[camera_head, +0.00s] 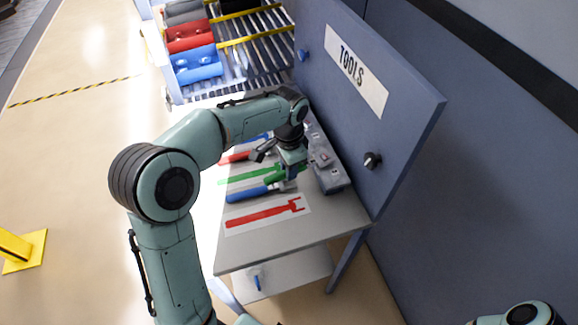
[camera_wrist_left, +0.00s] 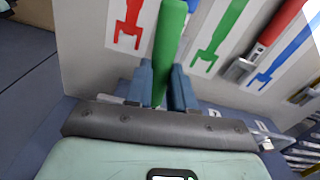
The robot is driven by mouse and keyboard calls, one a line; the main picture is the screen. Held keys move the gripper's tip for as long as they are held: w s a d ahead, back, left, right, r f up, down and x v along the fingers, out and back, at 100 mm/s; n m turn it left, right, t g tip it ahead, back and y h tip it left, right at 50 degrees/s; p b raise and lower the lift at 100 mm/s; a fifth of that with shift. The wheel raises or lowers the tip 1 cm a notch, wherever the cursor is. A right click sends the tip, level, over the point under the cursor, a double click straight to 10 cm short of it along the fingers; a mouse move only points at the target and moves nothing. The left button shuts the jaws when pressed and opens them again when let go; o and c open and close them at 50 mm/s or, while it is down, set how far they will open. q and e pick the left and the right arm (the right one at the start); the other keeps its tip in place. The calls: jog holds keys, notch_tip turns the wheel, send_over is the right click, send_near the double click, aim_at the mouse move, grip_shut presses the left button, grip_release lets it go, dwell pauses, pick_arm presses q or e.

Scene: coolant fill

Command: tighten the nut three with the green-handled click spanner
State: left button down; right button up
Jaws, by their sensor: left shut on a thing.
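My left gripper (camera_head: 290,172) is over the tool bench, near its right side. In the left wrist view its two blue fingers (camera_wrist_left: 161,88) are shut on the green handle of the click spanner (camera_wrist_left: 170,38). The handle sticks up from between the fingers; the spanner's head is hidden. In the head view, a green outline (camera_head: 240,177) is printed on the bench mat, left of the gripper. It also shows in the left wrist view (camera_wrist_left: 223,33), apart from the held handle. My right gripper is out of view. I cannot see nut three.
A blue-handled spanner (camera_head: 250,193) lies before the green outline, with a red outline (camera_head: 265,214) nearer. A red-handled spanner (camera_wrist_left: 273,30) lies beyond. A grey case (camera_head: 328,172) stands by the blue TOOLS panel (camera_head: 390,125). A roller rack (camera_head: 255,70) with coloured parts is behind. Open floor lies left.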

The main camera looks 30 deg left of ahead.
pick_arm(q)
jog(key=shift+w+a+m+p, duration=0.35)
jog(key=shift+a+m+p, duration=0.05)
jog(key=shift+m, duration=0.1)
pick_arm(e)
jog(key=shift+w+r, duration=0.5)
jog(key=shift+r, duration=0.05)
pick_arm(q)
jog(key=shift+w+a+m, duration=0.15)
jog(key=shift+a+m, duration=0.1)
jog(key=shift+m, duration=0.05)
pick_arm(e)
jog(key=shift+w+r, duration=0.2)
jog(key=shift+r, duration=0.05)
pick_arm(q)
jog(key=shift+w+a+m+p, duration=0.45)
jog(key=shift+m+p, duration=0.15)
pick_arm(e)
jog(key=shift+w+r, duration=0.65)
pick_arm(q)
jog(key=shift+w+a, duration=0.1)
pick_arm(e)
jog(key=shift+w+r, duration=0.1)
